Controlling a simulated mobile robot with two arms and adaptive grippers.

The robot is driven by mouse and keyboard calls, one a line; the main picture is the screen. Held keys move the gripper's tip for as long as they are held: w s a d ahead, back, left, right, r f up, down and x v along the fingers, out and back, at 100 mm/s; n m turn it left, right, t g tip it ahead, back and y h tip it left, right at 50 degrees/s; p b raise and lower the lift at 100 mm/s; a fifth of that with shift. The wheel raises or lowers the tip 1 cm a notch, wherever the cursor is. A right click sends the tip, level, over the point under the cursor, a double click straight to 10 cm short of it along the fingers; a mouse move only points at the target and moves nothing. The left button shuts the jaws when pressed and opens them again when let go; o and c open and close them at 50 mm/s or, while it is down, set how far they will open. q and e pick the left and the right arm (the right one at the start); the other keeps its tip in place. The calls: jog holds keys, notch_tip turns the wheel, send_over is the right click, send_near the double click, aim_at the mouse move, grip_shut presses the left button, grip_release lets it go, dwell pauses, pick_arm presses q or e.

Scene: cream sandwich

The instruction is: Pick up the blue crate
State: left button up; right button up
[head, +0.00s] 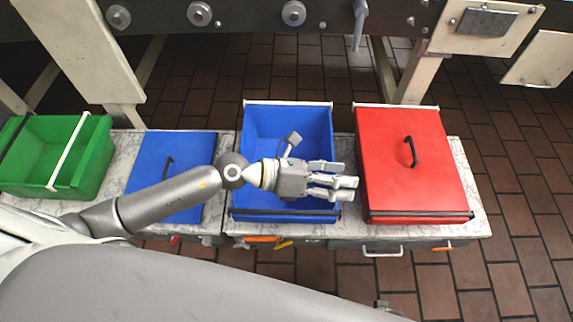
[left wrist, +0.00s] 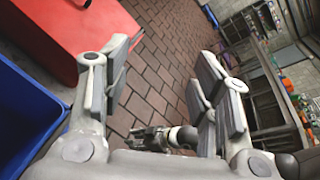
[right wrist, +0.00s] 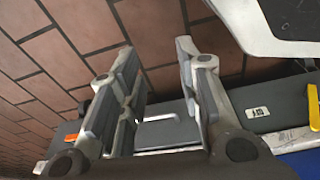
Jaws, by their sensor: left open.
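The blue crate (head: 262,128) stands open at the middle of the low bench in the head view. I see no contents in the part of its inside that shows. My left gripper (head: 345,188) is over the crate's front right part, its fingers pointing right toward the red crate, open and empty. In the left wrist view its fingers (left wrist: 165,85) are spread, and a blue crate side (left wrist: 25,110) shows at the left edge. My right gripper (right wrist: 155,85) shows in the right wrist view with its fingers apart and nothing between them, above the floor and a grey bench edge.
A red lidded crate (head: 395,185) with a black handle stands right of the blue crate. A flat blue lid (head: 185,150) with a black handle lies left of it. A green crate (head: 80,135) is at the far left. Machine legs stand behind; tiled floor is free at the right.

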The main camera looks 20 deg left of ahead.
pick_arm(q)
jog(key=s+a+f+m+g+y, duration=0.3)
jog(key=a+f+m+y, duration=0.25)
jog(key=f, duration=0.35)
jog(key=m+g+y, duration=0.1)
jog(key=m+y, duration=0.2)
jog(key=y, duration=0.1)
send_near(283, 212)
jog(key=shift+w+d+f+n, duration=0.1)
jog(key=shift+w+d+n, duration=0.15)
jog(key=shift+d, duration=0.15)
jog(key=x, duration=0.2)
jog(key=a+b+x, duration=0.1)
jog(key=x, duration=0.1)
jog(key=shift+d+f, duration=0.2)
jog(key=shift+f, duration=0.3)
jog(key=x, duration=0.5)
jog(key=shift+s+d+f+b, duration=0.1)
jog(key=shift+d+f+b, duration=0.15)
jog(key=shift+b, duration=0.15)
jog(key=shift+f, duration=0.2)
pick_arm(e)
jog(key=w+r, duration=0.2)
jog(key=r, duration=0.1)
jog(key=w+r, duration=0.1)
jog(key=r, duration=0.1)
jog(key=shift+w+a, duration=0.2)
jog(key=shift+a, duration=0.1)
pick_arm(q)
jog(key=shift+c, duration=0.3)
